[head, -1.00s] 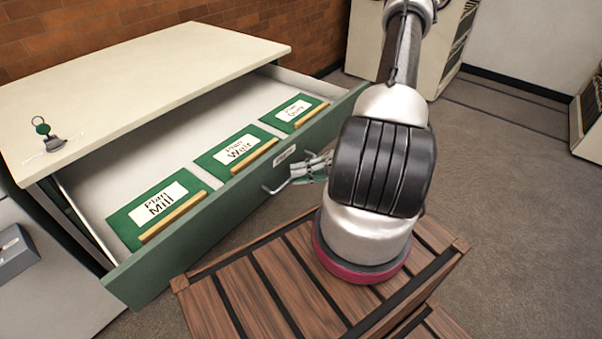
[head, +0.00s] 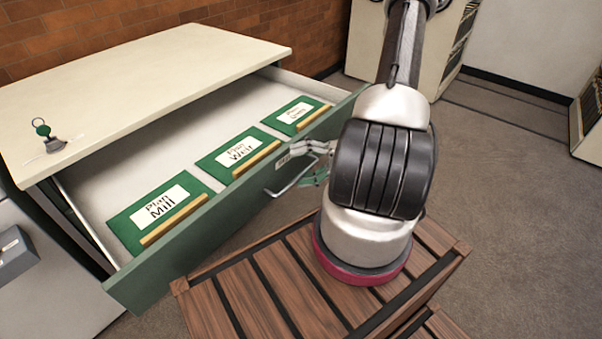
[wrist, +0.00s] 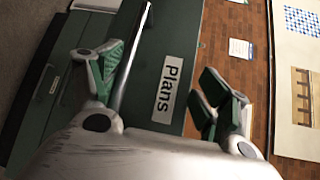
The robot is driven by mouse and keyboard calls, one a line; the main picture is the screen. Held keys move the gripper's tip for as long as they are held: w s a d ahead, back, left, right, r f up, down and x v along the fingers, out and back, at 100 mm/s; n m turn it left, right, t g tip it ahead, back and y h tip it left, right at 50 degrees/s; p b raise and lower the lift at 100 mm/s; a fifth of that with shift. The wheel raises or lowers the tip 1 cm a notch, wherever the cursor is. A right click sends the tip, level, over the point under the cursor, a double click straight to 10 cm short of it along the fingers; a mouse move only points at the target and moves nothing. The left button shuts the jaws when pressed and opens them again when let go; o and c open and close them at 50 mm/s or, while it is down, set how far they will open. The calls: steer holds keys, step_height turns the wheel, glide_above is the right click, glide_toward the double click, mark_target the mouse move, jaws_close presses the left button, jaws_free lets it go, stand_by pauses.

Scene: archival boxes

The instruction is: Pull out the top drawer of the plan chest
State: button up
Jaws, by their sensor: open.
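The plan chest (head: 150,65) has a cream top and a green drawer front. Its top drawer (head: 200,240) stands well out, showing a pale interior. The metal bar handle (head: 290,184) is on the drawer front; it also shows in the wrist view (wrist: 133,60), beside a "Plans" label (wrist: 168,90). My gripper (head: 308,163) is open at the handle. In the wrist view my gripper (wrist: 163,72) has its fingers spread, with the handle between them, nearer the left finger. Whether a finger touches the handle is unclear.
Three green folders, labelled Plan Mill (head: 158,212), Plan Weir (head: 238,152) and a third (head: 296,115), lie in the drawer. A key with a green tag (head: 45,135) is on the chest top. A slatted wooden crate (head: 270,285) stands below my arm. Open floor lies right.

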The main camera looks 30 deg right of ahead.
steer(key=o, duration=0.5)
step_height(320, 180, up, 5)
steer(key=shift+w+r, duration=0.15)
steer(key=shift+o, duration=0.2)
steer(key=shift+d+r, duration=0.1)
steer(key=shift+r, duration=0.45)
steer(key=shift+s+r, duration=0.15)
steer(key=shift+s, duration=0.05)
steer(key=shift+c, duration=1.1)
steer(key=c, duration=0.9)
steer(key=s+a+r+n+g+h, duration=0.2)
steer(key=s+r+n+g+h, duration=0.45)
steer(key=r+g, duration=0.3)
steer(key=d+r+t+h, duration=0.1)
steer(key=r+t+h, duration=0.1)
steer(key=r, duration=0.2)
steer(key=d+r+t+h, duration=0.1)
steer(key=r+t+h, duration=0.1)
steer(key=r+h, duration=0.1)
steer(key=d+r+t+h, duration=0.2)
steer(key=r+h, duration=0.1)
steer(key=r, duration=0.3)
steer(key=shift+s+d+t, duration=0.1)
steer(key=shift+t, duration=0.25)
